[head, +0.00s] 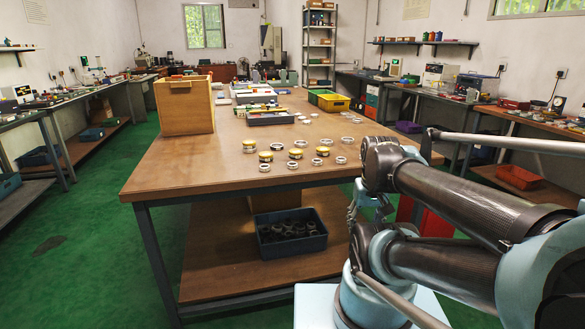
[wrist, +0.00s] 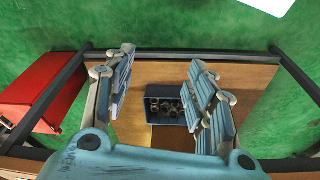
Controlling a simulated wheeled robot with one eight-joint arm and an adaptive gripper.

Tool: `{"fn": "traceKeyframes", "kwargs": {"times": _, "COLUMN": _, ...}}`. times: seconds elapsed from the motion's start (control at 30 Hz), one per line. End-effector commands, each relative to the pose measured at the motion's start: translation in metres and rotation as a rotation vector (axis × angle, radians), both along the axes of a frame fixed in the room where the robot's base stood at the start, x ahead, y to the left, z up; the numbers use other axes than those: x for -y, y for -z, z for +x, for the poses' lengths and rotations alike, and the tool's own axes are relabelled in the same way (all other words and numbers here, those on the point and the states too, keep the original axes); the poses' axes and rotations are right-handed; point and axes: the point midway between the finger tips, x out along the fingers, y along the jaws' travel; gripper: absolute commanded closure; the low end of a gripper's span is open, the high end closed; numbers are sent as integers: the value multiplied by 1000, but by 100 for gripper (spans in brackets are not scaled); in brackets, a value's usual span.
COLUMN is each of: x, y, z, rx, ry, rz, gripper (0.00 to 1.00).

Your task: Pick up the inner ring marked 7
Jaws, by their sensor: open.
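Several small rings stand on the wooden table (head: 225,170) in the head view. Some are plain silver, such as the ring at the front (head: 264,167); others have yellow sides, such as one near the middle (head: 295,153). The marks are too small to read, so I cannot tell which inner ring bears a 7. My gripper (wrist: 160,60) shows in the wrist view, its fingers spread wide with nothing between them. It points down past the table's edge, and no table-top ring shows there. In the head view my arm is at the right, clear of the rings.
A blue bin (head: 291,245) of dark parts sits on the lower shelf; it also shows in the wrist view (wrist: 166,90). A wooden box (head: 184,105) stands at the table's left. Trays (head: 328,100) fill the back. A red box (wrist: 42,90) is beside the table.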

Motion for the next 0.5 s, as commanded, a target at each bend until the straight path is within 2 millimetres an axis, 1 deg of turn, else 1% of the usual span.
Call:
{"fn": "traceKeyframes", "kwargs": {"times": 0.07, "x": -2, "y": -7, "z": 3, "rx": -3, "ry": -30, "rz": -4, "gripper": 43}}
{"fn": "traceKeyframes", "kwargs": {"times": 0.17, "x": -7, "y": -27, "z": 18, "rx": -12, "ry": -97, "rz": -13, "gripper": 43}}
{"fn": "traceKeyframes", "kwargs": {"times": 0.27, "x": -15, "y": -53, "z": 38, "rx": -26, "ry": -201, "rz": -27, "gripper": 43}}
{"fn": "traceKeyframes", "kwargs": {"times": 0.3, "x": -18, "y": -65, "z": 47, "rx": -31, "ry": -246, "rz": -33, "gripper": 43}}
{"fn": "traceKeyframes", "kwargs": {"times": 0.5, "x": -40, "y": -115, "z": 96, "rx": -58, "ry": -480, "rz": -60, "gripper": 43}}
